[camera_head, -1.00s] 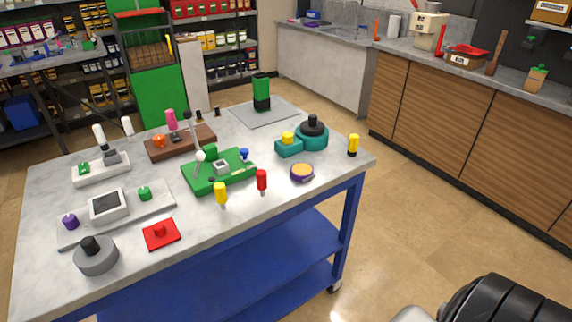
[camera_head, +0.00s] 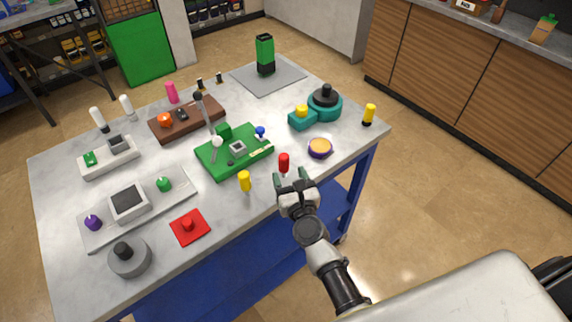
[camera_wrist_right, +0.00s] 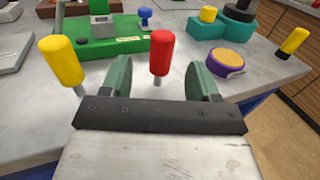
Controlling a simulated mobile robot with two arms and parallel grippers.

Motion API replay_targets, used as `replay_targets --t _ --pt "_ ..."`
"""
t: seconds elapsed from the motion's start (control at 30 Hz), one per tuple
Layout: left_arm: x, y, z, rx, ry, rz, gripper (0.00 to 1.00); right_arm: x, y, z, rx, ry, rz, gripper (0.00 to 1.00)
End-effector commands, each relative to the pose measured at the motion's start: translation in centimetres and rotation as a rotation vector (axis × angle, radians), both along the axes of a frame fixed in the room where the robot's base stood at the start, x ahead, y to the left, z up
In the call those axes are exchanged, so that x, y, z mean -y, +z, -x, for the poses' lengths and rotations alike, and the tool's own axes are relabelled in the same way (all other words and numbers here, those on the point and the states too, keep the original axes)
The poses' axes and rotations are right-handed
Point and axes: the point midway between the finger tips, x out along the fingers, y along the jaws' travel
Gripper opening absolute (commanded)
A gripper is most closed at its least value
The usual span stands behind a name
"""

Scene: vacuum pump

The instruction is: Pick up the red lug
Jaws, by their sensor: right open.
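The red lug (camera_head: 284,162) stands upright near the front edge of the table, a red cylinder on a thin grey stem. It also shows in the right wrist view (camera_wrist_right: 161,54), between the two green fingers. My right gripper (camera_head: 290,180) is open, with its fingers pointing at the lug from the front edge side. In the right wrist view the open gripper (camera_wrist_right: 160,78) has a finger on each side of the lug, with gaps showing; contact is not visible. The left gripper is not in view.
A yellow lug (camera_head: 245,181) stands just left of the red one. A purple and yellow round part (camera_head: 320,148) sits to the right. The green plate (camera_head: 208,160) with parts lies behind. A red square plate (camera_head: 189,227) lies at the front left.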

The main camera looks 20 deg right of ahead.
Motion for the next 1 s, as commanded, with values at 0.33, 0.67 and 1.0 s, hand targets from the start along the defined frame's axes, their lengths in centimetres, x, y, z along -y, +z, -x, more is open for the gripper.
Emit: replay_targets --t 0.33,0.67,1.0 --pt "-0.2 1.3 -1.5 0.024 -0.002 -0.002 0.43 0.6 0.2 -3.8 0.000 0.001 0.007 0.61" --pt "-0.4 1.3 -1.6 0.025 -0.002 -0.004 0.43 0.5 -0.1 -5.8 -0.001 0.000 0.003 0.61" --pt "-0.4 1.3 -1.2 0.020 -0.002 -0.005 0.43 0.5 -0.1 -5.8 -0.001 0.000 0.003 0.26"
